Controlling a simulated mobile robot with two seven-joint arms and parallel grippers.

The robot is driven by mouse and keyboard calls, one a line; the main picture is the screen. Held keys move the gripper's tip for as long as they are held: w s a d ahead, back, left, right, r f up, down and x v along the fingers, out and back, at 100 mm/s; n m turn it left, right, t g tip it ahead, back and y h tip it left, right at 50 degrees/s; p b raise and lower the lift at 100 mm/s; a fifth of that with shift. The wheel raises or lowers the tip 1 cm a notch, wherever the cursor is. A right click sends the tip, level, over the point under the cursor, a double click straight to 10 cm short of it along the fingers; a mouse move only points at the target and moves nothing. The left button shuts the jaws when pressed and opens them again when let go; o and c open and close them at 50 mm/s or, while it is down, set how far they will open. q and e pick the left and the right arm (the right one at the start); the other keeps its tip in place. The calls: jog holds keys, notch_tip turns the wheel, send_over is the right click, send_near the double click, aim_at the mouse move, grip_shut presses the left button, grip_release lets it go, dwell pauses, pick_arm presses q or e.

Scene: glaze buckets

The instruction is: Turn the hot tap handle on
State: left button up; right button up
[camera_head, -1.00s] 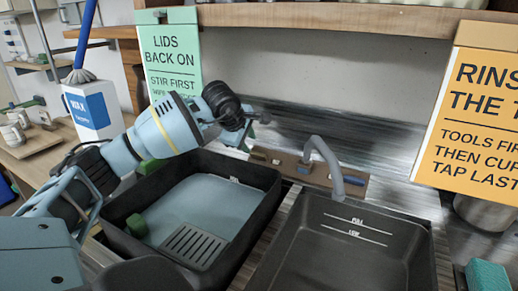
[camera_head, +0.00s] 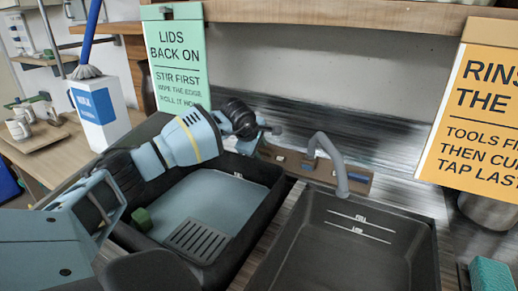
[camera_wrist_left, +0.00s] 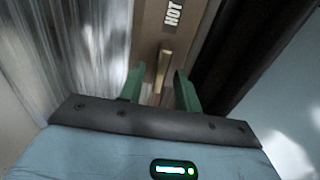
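In the left wrist view, my left gripper (camera_wrist_left: 158,76) has two green fingers spread apart. The handle lies between and just beyond their tips, and I see no clear contact. In the head view, my left gripper (camera_head: 266,131) is at the left end of the tap board (camera_head: 357,181), where the arm hides most of the hot handle. The grey curved spout (camera_head: 338,165) rises from the board. My right gripper is not in view.
Two dark basins sit below: the left basin (camera_head: 262,205) holds bluish liquid, a grate and a green block (camera_head: 142,220); the right basin (camera_head: 350,250) looks empty. A green sign (camera_head: 178,60) and an orange sign (camera_head: 480,110) hang nearby. A shelf (camera_head: 330,18) runs above.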

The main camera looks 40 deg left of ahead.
pick_arm(q)
jog(key=shift+c, duration=0.2)
grip_shut()
